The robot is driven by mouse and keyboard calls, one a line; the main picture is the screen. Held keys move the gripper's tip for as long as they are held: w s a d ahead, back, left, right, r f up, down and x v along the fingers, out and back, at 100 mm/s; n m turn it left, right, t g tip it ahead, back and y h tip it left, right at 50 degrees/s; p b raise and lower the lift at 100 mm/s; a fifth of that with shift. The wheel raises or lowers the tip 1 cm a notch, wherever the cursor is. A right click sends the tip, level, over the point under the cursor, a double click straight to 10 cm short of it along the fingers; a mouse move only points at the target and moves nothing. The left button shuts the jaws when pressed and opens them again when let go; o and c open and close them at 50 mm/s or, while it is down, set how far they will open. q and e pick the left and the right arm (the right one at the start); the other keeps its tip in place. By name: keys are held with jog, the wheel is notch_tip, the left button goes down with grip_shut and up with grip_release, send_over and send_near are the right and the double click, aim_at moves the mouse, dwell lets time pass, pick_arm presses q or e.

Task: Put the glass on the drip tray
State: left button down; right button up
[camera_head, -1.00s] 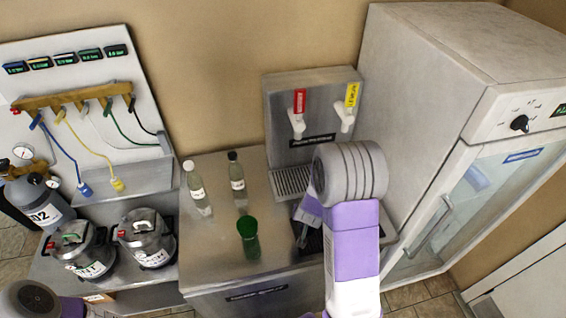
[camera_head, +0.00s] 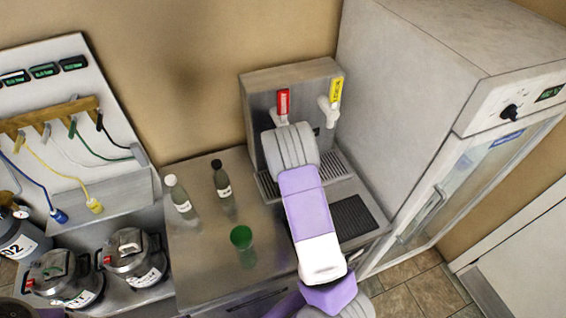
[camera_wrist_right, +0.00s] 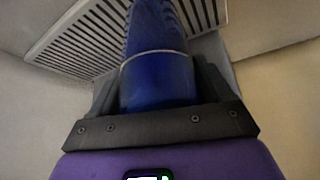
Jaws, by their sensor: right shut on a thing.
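My right gripper (camera_wrist_right: 160,95) is shut on a blue glass (camera_wrist_right: 157,78), seen close up in the right wrist view. The slatted drip tray (camera_wrist_right: 75,38) lies just beyond the glass there, and I cannot tell whether they touch. In the head view the drip tray (camera_head: 337,166) sits below the taps, partly covered by my right arm. My right gripper and the blue glass are hidden behind that arm in the head view. A green glass (camera_head: 241,237) stands on the counter to the left. My left gripper is not in view.
A steel dispenser (camera_head: 252,100) has a red-tagged and a yellow-tagged tap. A white-capped bottle (camera_head: 182,203) and a black-capped bottle (camera_head: 224,187) stand on the counter (camera_head: 200,260). A black mat (camera_head: 352,217) lies right of my arm. A tall fridge (camera_head: 390,130) stands at right.

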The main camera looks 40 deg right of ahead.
jog(key=w+d+f, duration=0.1)
jog(key=w+d+f+p, duration=0.1)
jog(key=w+f, duration=0.1)
jog(key=shift+w+d+f, duration=0.3)
dwell(0.3)
jog(key=shift+f+b, duration=0.2)
jog(key=shift+b, duration=0.15)
jog(key=o, duration=1.1)
jog(key=shift+r, duration=0.15)
